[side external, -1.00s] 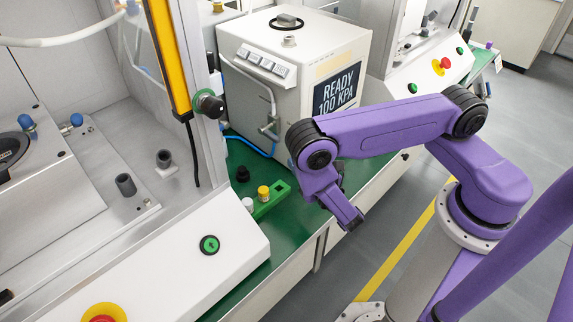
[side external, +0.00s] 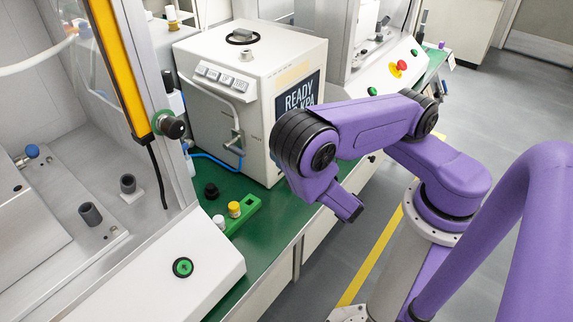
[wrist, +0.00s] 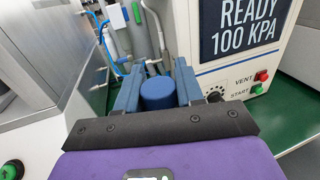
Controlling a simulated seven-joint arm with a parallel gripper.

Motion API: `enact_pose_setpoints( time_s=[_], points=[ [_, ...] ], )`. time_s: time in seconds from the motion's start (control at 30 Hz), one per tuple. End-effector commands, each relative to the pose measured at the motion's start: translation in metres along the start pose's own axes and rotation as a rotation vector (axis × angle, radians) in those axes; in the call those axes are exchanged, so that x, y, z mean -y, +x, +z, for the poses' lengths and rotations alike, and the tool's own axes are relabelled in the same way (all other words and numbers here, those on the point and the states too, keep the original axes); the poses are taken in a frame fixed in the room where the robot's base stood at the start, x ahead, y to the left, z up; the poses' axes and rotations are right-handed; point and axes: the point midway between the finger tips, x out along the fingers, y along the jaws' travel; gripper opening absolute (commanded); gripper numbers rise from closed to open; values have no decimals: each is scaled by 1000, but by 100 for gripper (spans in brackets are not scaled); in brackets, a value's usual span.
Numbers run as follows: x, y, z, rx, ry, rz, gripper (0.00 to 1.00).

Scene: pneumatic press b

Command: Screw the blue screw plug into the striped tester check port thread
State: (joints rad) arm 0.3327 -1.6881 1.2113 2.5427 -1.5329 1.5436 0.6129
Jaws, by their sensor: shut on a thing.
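In the wrist view my gripper (wrist: 160,70) has its blue-grey fingers shut on the blue screw plug (wrist: 158,93), a round blue cylinder between them. In the side view the purple end of my arm hangs in front of the tester, over the bench's front edge; the fingers and plug are not clearly visible there. The tester (side external: 235,85) is a white box with a pale stripe and a READY 100 KPA screen. The held plug is apart from both.
A green holder (side external: 243,214) with a yellow-topped piece (side external: 234,209) lies on the green bench, near a black knob (side external: 211,191). A white machine with a green button (side external: 183,267) stands at left. VENT and START buttons (wrist: 261,76) show at right in the wrist view.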

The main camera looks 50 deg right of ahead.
Motion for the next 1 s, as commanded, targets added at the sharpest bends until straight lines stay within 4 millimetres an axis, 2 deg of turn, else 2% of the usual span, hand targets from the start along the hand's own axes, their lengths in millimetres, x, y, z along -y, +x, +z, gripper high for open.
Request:
enact_pose_setpoints(
  time_s=[0.37, 1.0],
  points=[
    [2, 0, 47, 0, 10, -4, 7],
    [1, 0, 167, 2, 11, 1, 7]
  ],
)
